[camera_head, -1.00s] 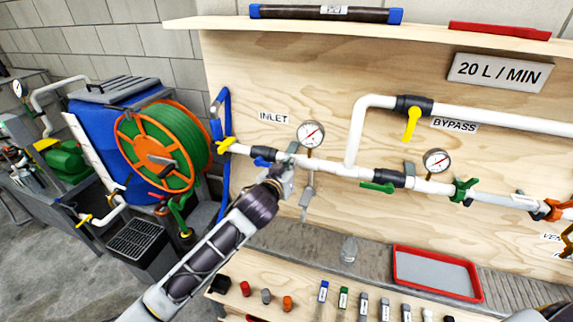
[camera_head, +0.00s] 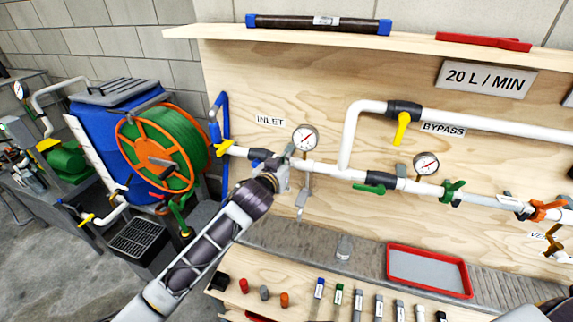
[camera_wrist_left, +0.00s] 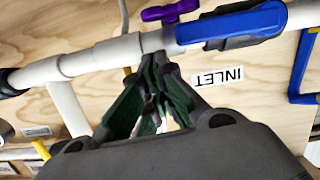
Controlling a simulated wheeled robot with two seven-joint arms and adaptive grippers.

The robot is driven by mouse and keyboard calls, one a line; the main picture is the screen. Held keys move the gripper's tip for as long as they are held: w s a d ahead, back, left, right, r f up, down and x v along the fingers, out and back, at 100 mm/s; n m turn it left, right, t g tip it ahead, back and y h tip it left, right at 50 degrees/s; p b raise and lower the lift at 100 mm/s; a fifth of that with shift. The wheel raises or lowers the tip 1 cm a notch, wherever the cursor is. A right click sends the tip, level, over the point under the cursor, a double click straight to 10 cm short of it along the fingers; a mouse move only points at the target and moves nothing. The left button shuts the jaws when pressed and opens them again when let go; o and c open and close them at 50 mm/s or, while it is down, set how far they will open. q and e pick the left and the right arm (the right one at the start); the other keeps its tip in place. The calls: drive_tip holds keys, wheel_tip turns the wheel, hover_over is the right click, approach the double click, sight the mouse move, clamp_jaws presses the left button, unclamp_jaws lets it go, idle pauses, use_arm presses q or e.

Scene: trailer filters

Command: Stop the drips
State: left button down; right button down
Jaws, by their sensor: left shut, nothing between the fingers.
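The white pipe run (camera_head: 328,170) crosses the plywood panel. My left gripper (camera_head: 286,163) is at the pipe near the INLET label, below the first gauge (camera_head: 305,138). In the left wrist view the left gripper's fingers (camera_wrist_left: 155,68) are shut and empty, their tips at the pipe just beside the blue valve handle (camera_wrist_left: 230,24). Whether they touch the pipe I cannot tell. A purple handle (camera_wrist_left: 170,10) shows behind the pipe. A green-handled valve (camera_head: 369,188), a green clamp-like part (camera_head: 453,190) and an orange one (camera_head: 546,211) sit further right. No drips can be made out.
The yellow bypass handle (camera_head: 402,128) hangs on the upper pipe. A red tray (camera_head: 430,290) and a small clear jar (camera_head: 344,247) stand below the panel. Several small coloured parts line the front bench (camera_head: 262,271). A hose reel (camera_head: 160,150) stands left.

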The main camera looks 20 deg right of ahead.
use_arm(q)
drive_tip(key=r+v, duration=0.1)
drive_tip(key=v, duration=0.9)
drive_tip(key=shift+b, duration=0.45)
drive_tip(key=shift+d, duration=0.1)
idle(0.4)
